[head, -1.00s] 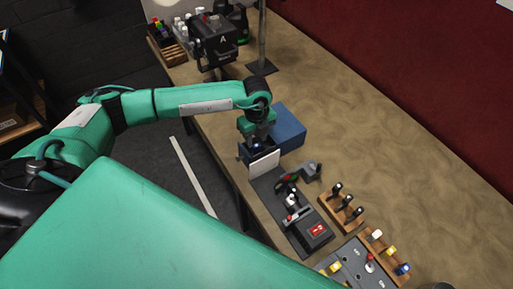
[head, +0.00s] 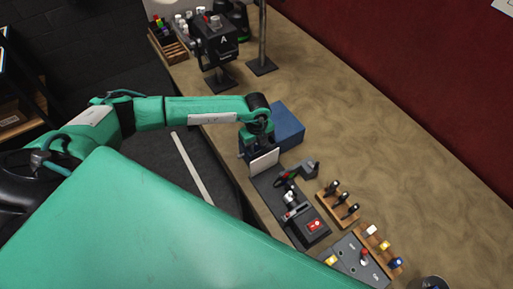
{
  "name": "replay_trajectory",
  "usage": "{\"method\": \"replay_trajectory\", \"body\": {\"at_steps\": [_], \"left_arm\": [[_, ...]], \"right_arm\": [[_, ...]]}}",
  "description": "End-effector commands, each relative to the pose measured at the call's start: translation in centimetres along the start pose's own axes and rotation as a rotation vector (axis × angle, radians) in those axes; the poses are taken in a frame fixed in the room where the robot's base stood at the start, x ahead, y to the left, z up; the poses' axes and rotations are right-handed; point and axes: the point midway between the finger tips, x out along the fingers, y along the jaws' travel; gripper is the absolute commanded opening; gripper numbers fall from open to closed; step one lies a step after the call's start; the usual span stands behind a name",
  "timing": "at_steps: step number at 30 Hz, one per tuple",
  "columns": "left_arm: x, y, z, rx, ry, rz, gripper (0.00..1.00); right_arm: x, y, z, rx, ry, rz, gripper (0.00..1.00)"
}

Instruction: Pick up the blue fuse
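The blue fuse (head: 396,262) appears as a small blue-topped piece at the lower end of a wooden rack (head: 365,238), at the lower right. A white-topped and a yellow-topped piece stand in the same rack. My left gripper (head: 257,150) is far from it, up and to the left, pointing down beside a blue box (head: 290,127) and behind a white plate (head: 264,162). Its fingertips are mostly hidden, so I cannot tell whether it is open or holds anything. My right gripper is not in view.
A dark panel with a red switch (head: 314,225) and a grey panel (head: 349,252) lie along the near table edge. A second wooden rack (head: 330,203) holds dark pieces. A black device marked A (head: 217,42) stands at the back. The table's right side is clear.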

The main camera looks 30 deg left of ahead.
Motion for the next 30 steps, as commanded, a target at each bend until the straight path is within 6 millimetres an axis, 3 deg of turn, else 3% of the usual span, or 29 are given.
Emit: {"method": "replay_trajectory", "body": {"at_steps": [11,17,30], "left_arm": [[-0.5,0.0,0.1,0.000,-0.001,-0.001,0.05],[-2.8,-0.1,0.1,0.001,-0.001,-0.004,0.05],[-14.6,-0.1,0.1,0.001,-0.003,-0.006,0.05]], "right_arm": [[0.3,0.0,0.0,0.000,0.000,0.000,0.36],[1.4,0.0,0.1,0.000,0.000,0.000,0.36],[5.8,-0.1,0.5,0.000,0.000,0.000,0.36]]}}
